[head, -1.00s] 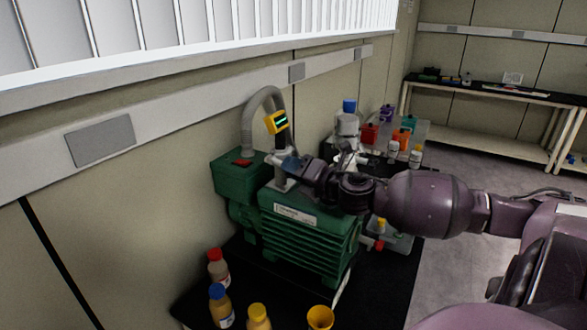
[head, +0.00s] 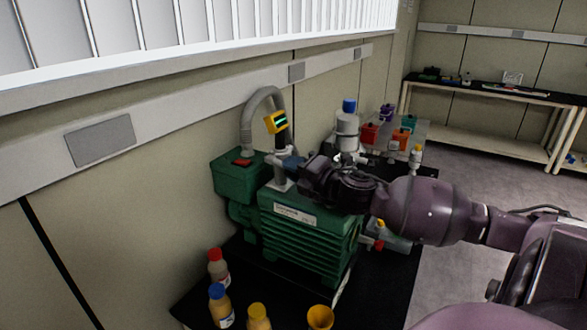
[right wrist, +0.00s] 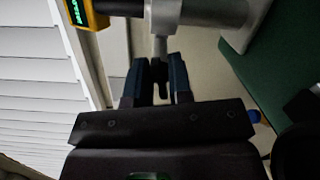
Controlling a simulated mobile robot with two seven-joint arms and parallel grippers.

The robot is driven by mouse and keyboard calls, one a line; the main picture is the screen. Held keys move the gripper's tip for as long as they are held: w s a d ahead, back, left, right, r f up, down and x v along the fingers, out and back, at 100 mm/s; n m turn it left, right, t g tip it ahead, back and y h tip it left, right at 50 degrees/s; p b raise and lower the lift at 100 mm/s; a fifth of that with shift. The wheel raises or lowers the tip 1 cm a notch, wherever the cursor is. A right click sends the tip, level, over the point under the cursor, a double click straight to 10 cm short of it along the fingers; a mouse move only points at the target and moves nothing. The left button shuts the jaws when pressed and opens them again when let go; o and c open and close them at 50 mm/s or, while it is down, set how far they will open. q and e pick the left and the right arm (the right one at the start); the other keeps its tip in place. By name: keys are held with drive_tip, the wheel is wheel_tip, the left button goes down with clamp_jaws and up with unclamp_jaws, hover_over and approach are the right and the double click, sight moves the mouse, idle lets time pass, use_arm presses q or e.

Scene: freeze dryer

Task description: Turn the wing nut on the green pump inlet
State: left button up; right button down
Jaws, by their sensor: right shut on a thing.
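The green pump (head: 310,240) stands on the black bench top against the wall. Its grey metal inlet (head: 280,184) rises from the top, below a yellow gauge (head: 276,122) with a green display. My right gripper (head: 289,165) is at the inlet fitting. In the right wrist view, the blue fingers of my right gripper (right wrist: 157,77) are shut on a small grey piece, the wing nut (right wrist: 159,48), below the metal inlet fitting. Most of the nut is hidden between the fingers. My left gripper is not in view.
A grey hose (head: 247,125) arches behind the gauge. Bottles with red, blue and yellow caps stand at the near bench edge, beside a yellow cup (head: 320,317). A white bottle with a blue cap (head: 347,125) and coloured containers stand beyond the pump.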

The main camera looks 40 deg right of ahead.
drive_tip(key=c, duration=1)
unclamp_jaws()
drive_tip(key=shift+c, duration=0.2)
drive_tip(key=shift+s, duration=0.1)
drive_tip(key=shift+s, duration=0.6)
use_arm(q)
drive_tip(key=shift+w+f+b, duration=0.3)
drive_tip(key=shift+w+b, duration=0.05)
drive_tip(key=shift+b, duration=0.45)
use_arm(e)
drive_tip(key=s+d, duration=0.1)
drive_tip(key=s, duration=0.8)
drive_tip(key=shift+s, duration=0.2)
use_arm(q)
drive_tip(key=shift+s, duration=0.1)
use_arm(e)
drive_tip(key=shift+d, duration=0.1)
